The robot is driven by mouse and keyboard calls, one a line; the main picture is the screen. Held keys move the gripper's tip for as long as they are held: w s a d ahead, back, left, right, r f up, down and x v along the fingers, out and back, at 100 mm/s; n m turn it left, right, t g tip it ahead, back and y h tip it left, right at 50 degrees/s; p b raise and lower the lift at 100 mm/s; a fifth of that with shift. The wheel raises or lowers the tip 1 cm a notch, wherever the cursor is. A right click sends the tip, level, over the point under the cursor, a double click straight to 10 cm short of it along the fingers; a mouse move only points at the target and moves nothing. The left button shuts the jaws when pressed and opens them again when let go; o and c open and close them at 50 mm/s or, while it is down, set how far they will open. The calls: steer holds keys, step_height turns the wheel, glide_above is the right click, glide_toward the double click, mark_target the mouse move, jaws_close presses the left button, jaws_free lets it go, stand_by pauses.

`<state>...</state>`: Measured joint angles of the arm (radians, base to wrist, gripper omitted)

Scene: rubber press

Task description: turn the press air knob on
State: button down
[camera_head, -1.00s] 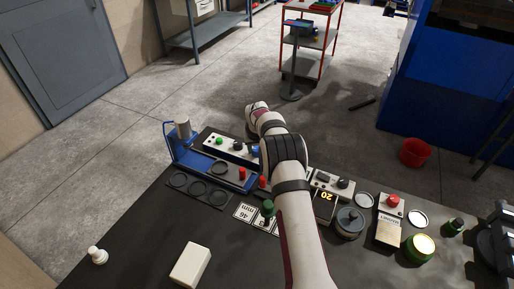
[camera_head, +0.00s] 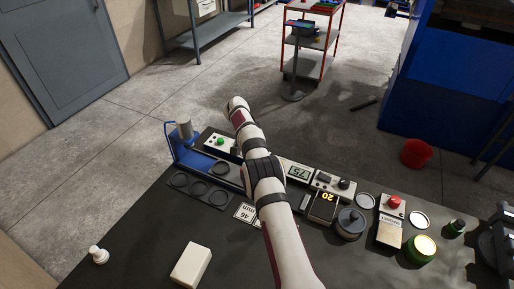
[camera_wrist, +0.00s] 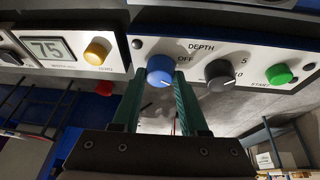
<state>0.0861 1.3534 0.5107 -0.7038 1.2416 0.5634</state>
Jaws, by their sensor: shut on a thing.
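In the wrist view, the blue knob (camera_wrist: 160,68) sits on a white panel (camera_wrist: 205,41) with a pale pointer line on its face. My gripper (camera_wrist: 159,80) has its two green fingers on either side of the knob and is shut on it. The label by this knob is hidden. To its right is a dark grey knob (camera_wrist: 220,77) marked DEPTH, with OFF, 5 and 10. In the head view, my arm hides the knob and my fingers.
A green START button (camera_wrist: 279,74) is right of the knobs. A display reading 75 (camera_wrist: 47,48) and a yellow button (camera_wrist: 97,52) are to the left. In the head view, the blue press (camera_head: 184,143) stands at the bench's back left. A white block (camera_head: 190,264) lies in front.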

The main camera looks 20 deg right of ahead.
stand_by(0.4)
steer(key=shift+c, duration=2.2)
jaws_free()
steer(key=shift+r, duration=0.1)
steer(key=v, duration=1.5)
steer(key=shift+a+r, duration=0.25)
steer(key=shift+w, duration=0.1)
